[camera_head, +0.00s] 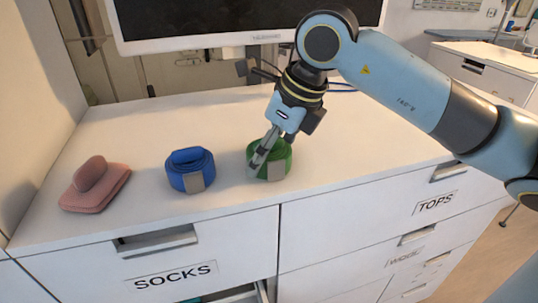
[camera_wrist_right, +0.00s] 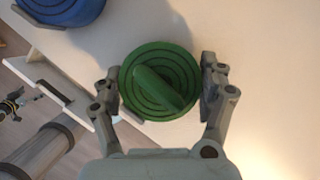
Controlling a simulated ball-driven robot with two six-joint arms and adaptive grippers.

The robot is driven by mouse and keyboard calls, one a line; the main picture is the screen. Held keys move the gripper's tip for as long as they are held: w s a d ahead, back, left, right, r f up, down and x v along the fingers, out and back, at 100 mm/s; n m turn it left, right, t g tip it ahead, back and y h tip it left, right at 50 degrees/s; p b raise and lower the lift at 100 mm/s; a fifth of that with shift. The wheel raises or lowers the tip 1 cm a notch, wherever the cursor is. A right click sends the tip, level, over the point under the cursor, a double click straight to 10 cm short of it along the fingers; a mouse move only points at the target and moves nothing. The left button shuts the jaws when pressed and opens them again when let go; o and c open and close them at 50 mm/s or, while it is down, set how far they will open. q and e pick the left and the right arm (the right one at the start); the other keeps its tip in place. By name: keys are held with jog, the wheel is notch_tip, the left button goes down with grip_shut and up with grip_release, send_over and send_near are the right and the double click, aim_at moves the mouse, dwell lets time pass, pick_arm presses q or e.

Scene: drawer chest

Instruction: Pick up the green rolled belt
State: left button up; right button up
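The green rolled belt (camera_head: 277,160) sits on the white chest top, right of the blue rolled belt. In the right wrist view the green belt (camera_wrist_right: 160,80) lies centred between my fingers, with its raised flap across the middle. My right gripper (camera_head: 262,155) reaches down to the belt from above. In the wrist view the fingers of the right gripper (camera_wrist_right: 160,82) are spread wide, one on each side of the belt and very close to its rim. Whether both press on it cannot be told. My left gripper is not in view.
The blue rolled belt (camera_head: 190,170) and a pink folded item (camera_head: 95,185) stand to the left on the chest top (camera_head: 225,200). A monitor (camera_head: 240,38) stands behind. A lower drawer (camera_head: 240,294) below the SOCKS drawer (camera_head: 165,260) is partly open. The top right of the green belt is clear.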

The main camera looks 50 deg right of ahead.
jog(key=c, duration=0.4)
jog(key=shift+r, duration=0.1)
